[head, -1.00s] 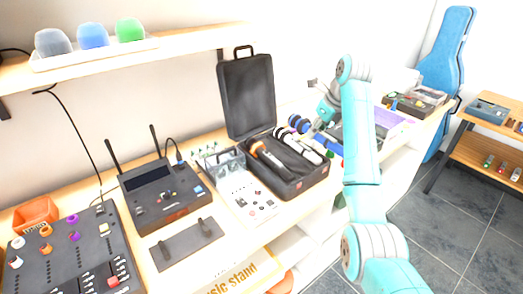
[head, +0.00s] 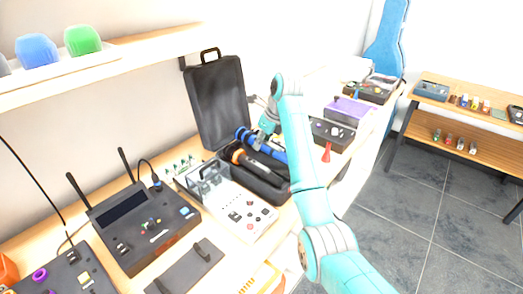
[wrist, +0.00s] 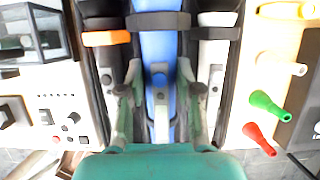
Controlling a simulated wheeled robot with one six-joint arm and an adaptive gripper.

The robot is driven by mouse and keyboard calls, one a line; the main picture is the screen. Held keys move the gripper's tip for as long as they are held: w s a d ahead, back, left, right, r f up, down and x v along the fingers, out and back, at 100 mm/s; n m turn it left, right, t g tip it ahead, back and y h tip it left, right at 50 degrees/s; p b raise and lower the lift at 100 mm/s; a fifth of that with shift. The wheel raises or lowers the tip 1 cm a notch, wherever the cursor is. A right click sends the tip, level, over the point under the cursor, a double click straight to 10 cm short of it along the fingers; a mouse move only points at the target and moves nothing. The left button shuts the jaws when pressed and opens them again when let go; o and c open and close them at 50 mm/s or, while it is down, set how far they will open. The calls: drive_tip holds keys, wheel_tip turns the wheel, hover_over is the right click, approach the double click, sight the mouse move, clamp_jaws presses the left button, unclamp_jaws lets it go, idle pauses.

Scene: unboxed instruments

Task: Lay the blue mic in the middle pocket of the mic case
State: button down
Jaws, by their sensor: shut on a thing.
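The mic case (head: 264,191) stands open on the counter with its black lid (head: 217,100) upright behind it. My gripper (head: 266,124) is over the case and shut on the blue mic (head: 247,136). In the wrist view the fingers (wrist: 160,88) close on both sides of the blue mic (wrist: 159,45), which lies lengthwise in line with the middle pocket. I cannot tell whether the blue mic touches the pocket floor.
A white control box (head: 250,215) stands close to the left of the case. A red cone (head: 326,152) and a green cone (wrist: 266,104) are on its right. A black wireless receiver (head: 143,225) with antennas stands farther left.

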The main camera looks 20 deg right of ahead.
sight(263, 150)
drive_tip(key=shift+f, duration=1.7)
drive_tip(key=shift+d, duration=0.1)
drive_tip(key=c, duration=0.8)
unclamp_jaws()
drive_tip(key=shift+f, duration=0.15)
